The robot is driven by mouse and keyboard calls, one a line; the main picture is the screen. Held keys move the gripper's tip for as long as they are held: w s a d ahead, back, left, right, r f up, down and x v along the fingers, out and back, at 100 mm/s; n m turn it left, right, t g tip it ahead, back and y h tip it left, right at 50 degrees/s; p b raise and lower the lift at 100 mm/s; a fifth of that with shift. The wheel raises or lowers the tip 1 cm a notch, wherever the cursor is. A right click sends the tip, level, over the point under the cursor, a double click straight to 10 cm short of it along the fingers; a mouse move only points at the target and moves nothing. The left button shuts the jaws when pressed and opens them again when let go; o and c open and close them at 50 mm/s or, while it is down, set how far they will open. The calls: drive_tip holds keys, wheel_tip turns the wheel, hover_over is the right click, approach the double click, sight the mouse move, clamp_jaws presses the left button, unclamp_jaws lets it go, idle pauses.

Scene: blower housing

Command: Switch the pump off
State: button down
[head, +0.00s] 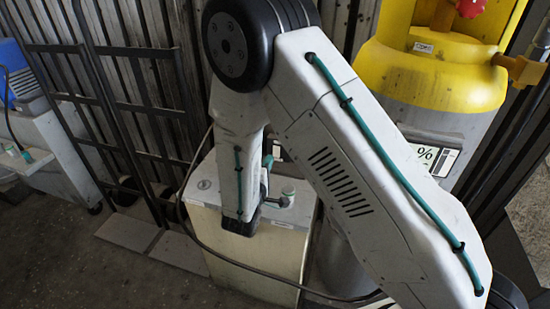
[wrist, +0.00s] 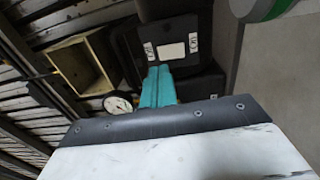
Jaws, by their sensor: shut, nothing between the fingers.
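A cream box-shaped unit (head: 270,250), probably the pump, stands on the floor behind my arm. A round dial (head: 204,184) sits on its top at the left and a pale green-capped fitting (head: 288,192) at the right. My gripper (head: 267,161) is low over the box top, partly hidden by my arm. In the wrist view its teal fingers (wrist: 158,86) are shut and empty. They point towards a dark panel (wrist: 172,50) with a white label and two small white fittings. I cannot tell whether they touch it. No switch position is readable.
A yellow-topped cylinder (head: 430,72) with a red knob stands close at the right. A black hand truck (head: 125,90) leans at the left. A blue machine (head: 18,68) is far left. A cable hangs beside the box. A gauge (wrist: 118,104) shows left of the fingers.

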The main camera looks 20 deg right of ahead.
drive_tip(key=r+v, duration=0.1)
drive_tip(key=v, duration=0.8)
drive_tip(key=shift+r, duration=0.15)
drive_tip(key=s+d+r+m+g+h, duration=0.1)
drive_tip(key=s+d+r+m+g, duration=0.1)
drive_tip(key=s+d+r+g, duration=0.4)
drive_tip(key=s+d+r+m+g+h, duration=0.2)
drive_tip(key=s+d+g, duration=0.6)
drive_tip(key=s+g, duration=0.15)
drive_tip(key=s+d+r+m+t+y, duration=0.1)
drive_tip(key=s+d+r+m+y, duration=0.1)
drive_tip(key=s+r+m+y, duration=0.5)
drive_tip(key=shift+s+r+m+y, duration=0.3)
drive_tip(key=shift+s+r+y, duration=2.15)
drive_tip(key=shift+r+y, duration=0.6)
